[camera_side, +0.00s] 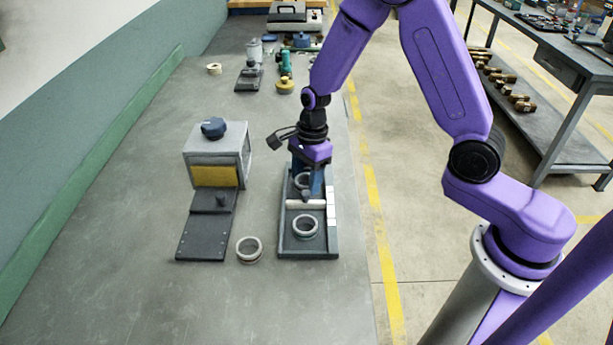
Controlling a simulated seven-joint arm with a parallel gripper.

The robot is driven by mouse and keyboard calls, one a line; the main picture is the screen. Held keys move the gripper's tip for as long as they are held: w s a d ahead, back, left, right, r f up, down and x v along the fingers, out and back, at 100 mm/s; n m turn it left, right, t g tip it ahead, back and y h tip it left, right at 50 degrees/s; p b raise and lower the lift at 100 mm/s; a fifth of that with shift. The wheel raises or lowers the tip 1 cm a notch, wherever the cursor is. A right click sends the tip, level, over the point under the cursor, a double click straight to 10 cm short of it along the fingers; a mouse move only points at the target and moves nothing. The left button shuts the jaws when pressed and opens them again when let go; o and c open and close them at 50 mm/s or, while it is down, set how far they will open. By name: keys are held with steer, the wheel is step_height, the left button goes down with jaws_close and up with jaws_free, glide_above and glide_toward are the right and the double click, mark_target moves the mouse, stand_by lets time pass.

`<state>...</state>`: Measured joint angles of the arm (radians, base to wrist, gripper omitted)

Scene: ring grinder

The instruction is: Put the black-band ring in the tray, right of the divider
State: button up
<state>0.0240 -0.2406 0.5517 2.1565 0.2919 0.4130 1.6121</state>
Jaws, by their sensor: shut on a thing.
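The tray (287,243) is a dark, long shallow tray on the bench, crossed by a pale divider (293,204). My gripper (306,190) points down over the far part of the tray, beyond the divider in the picture. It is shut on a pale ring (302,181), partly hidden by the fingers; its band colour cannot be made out. Whether this ring touches the tray floor cannot be told. A second ring (305,226) lies in the near part of the tray, with a dark-looking band. A third ring (249,250) lies on the bench left of the tray, with a reddish band.
A grey box-shaped machine (213,150) with a blue knob, yellow front and dark sloping plate (207,230) stands left of the tray. Several tools and small parts, including a green and yellow one (285,85), stand farther back. The near bench is clear.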

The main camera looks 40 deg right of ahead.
steer(key=shift+f, duration=0.3)
steer(key=o, duration=1.1)
step_height(320, 180, up, 12)
steer(key=d, duration=0.1)
steer(key=shift+d+r, duration=0.15)
steer(key=shift+d, duration=0.1)
steer(key=s+d+r+n, duration=0.1)
steer(key=s+n, duration=1.3)
steer(key=n, duration=0.1)
steer(key=s+d+r+n+h, duration=0.1)
steer(key=s+r+n, duration=0.1)
steer(key=s+n, duration=1.1)
steer(key=n, duration=0.3)
steer(key=shift+s+n, duration=0.3)
steer(key=shift+s, duration=0.1)
